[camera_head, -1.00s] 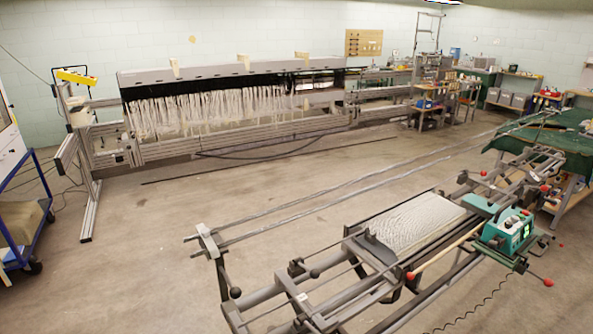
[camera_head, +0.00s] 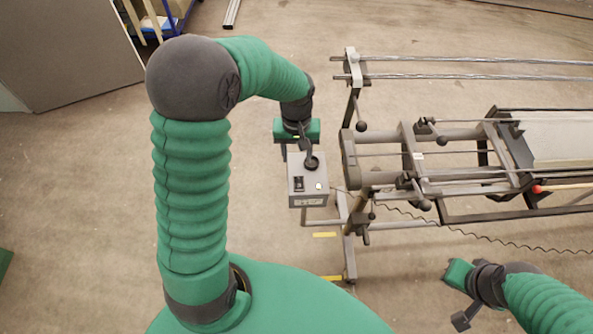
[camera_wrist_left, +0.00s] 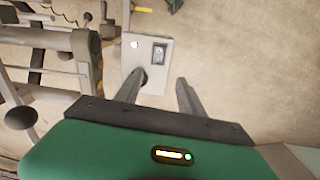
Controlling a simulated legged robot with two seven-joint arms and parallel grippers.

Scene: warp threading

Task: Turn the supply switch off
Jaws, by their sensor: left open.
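A grey supply box (camera_head: 309,187) stands at the left end of the metal frame. Its top has a dark rocker switch (camera_head: 298,184), a small glowing lamp (camera_head: 319,186) and a round black knob (camera_head: 312,163). The box (camera_wrist_left: 150,82) also shows in the left wrist view, with the rocker switch (camera_wrist_left: 158,53) near its upper right. My left gripper (camera_wrist_left: 157,82) is open, with its two fingers apart at the knob end of the box. Nothing shows between the fingertips except box and floor; contact cannot be told. My right gripper (camera_head: 461,318) is at lower right, its jaw opening unclear.
The metal frame (camera_head: 375,160) with rails and ball-ended levers stands right beside the box. A coiled black cable (camera_head: 480,237) runs to the right. Yellow floor marks (camera_head: 325,235) lie below the box.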

